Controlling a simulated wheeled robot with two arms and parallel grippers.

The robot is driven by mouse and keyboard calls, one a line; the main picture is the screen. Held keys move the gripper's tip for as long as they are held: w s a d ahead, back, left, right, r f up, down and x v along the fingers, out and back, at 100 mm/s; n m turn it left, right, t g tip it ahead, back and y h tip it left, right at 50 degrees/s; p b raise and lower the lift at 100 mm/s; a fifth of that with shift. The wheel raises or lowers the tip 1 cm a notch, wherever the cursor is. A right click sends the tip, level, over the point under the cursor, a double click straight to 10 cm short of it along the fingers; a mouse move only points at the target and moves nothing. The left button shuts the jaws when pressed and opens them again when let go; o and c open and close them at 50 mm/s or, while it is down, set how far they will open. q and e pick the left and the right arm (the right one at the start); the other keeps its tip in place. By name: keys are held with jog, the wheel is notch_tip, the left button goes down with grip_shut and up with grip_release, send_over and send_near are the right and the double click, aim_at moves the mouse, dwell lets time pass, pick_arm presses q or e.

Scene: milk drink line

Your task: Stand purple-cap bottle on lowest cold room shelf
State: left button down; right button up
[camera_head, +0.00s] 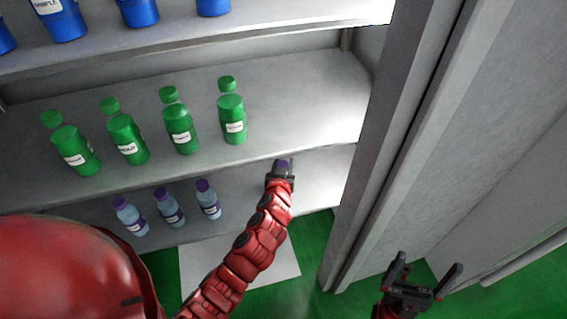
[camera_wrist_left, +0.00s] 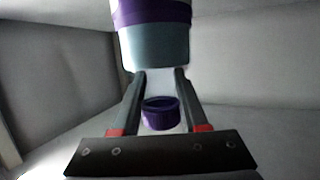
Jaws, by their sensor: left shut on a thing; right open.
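My left gripper (camera_head: 283,170) is shut on a purple-cap bottle, mostly hidden by the gripper in the head view. In the left wrist view the bottle (camera_wrist_left: 155,48) shows a pale blue body, a purple band and a purple cap (camera_wrist_left: 160,113) between the fingers. The gripper reaches over the lowest visible shelf (camera_head: 322,172), to the right of three standing purple-cap bottles (camera_head: 169,209). I cannot tell whether the held bottle touches the shelf. My right gripper (camera_head: 424,281) is open and empty, outside the shelving at lower right.
Several green bottles (camera_head: 180,128) stand on the shelf above (camera_head: 300,105), and blue containers (camera_head: 140,12) on the top one. A grey upright panel (camera_head: 385,150) bounds the shelves on the right. Bare shelf lies right of the left gripper.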

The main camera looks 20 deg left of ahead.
pick_arm(q)
jog(key=shift+c, duration=2.2)
grip_release()
jog(key=shift+f, duration=0.1)
